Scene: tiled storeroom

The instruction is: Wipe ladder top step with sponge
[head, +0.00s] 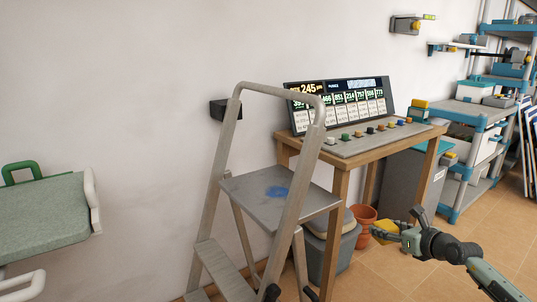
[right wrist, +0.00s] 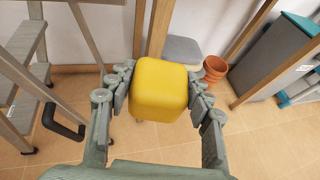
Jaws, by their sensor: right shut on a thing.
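The stepladder (head: 233,135) stands left of centre in the head view. My right gripper (head: 396,229) is to the right of the ladder, apart from the step. It is shut on a yellow sponge (right wrist: 160,88), which fills the middle of the right wrist view. In the head view the sponge (head: 385,231) is partly hidden by the fingers. Part of the ladder (right wrist: 25,50) shows at the left of the right wrist view. My left gripper is not in view.
A wooden table (head: 341,190) with a display panel (head: 340,103) stands just behind and right of the ladder. A grey bin (head: 340,255) and terracotta pots (head: 363,217) are under and beside it. A green-topped bench (head: 45,210) is at far left. Blue shelving (head: 472,135) stands at right.

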